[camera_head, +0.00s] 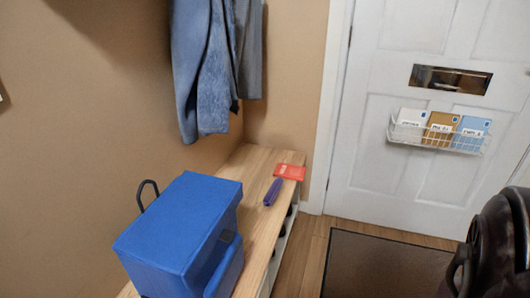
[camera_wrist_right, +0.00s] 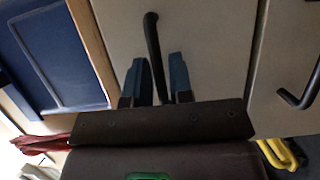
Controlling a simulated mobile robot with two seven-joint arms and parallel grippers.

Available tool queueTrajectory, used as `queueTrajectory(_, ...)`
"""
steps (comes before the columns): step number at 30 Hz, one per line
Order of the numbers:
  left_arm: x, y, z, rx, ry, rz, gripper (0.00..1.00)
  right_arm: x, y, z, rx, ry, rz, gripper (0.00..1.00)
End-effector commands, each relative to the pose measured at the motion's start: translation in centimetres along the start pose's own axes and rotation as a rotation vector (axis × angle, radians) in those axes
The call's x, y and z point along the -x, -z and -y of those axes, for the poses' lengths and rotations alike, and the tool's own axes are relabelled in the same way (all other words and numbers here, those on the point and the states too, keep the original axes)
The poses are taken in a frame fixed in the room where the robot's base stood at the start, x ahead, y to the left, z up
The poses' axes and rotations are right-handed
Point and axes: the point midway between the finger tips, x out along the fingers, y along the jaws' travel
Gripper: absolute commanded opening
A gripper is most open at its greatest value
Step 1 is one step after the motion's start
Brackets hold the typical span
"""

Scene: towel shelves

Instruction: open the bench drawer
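The bench (camera_head: 257,166) has a light wooden top and runs along the wall in the head view. Its drawer fronts are hidden there. In the right wrist view, a pale drawer front (camera_wrist_right: 215,45) with a dark bar handle (camera_wrist_right: 153,45) fills the middle, and no opening gap shows around it. My right gripper (camera_wrist_right: 160,75) has its two blue-grey fingers apart, one on each side of this handle. A narrow gap shows beside the handle, so the fingers do not look closed on it. My left gripper is in neither view.
A blue box-like bag (camera_head: 180,230) stands on the bench, with a purple object (camera_head: 273,192) and a red packet (camera_head: 289,172) beyond. Another handle (camera_wrist_right: 300,92) is at right in the wrist view. A dark mat (camera_head: 375,268) lies before the white door (camera_head: 400,190).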

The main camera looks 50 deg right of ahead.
Motion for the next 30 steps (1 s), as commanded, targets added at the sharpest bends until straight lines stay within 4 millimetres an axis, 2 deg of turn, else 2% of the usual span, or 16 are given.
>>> queueTrajectory(1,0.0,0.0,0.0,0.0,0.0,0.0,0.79,0.0,0.0,0.0,0.0,0.0,0.0,0.13)
queueTrajectory(4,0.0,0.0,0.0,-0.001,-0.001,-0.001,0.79,0.0,0.0,0.0,0.0,0.0,0.0,0.0)
queueTrajectory(13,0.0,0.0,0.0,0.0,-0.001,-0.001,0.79,0.1,0.0,0.0,0.0,0.0,0.0,0.0)
queueTrajectory(17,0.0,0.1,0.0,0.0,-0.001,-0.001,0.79,0.9,-0.3,0.0,-0.001,0.001,0.001,0.0)
queueTrajectory(22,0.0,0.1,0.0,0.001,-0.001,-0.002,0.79,3.6,-1.5,0.1,0.001,0.004,0.003,0.0)
queueTrajectory(27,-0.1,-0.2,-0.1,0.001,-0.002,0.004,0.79,8.1,-3.3,0.2,0.001,0.006,0.003,0.0)
queueTrajectory(30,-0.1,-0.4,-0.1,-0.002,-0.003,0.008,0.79,10.1,-4.1,0.2,0.0,0.005,0.002,0.0)
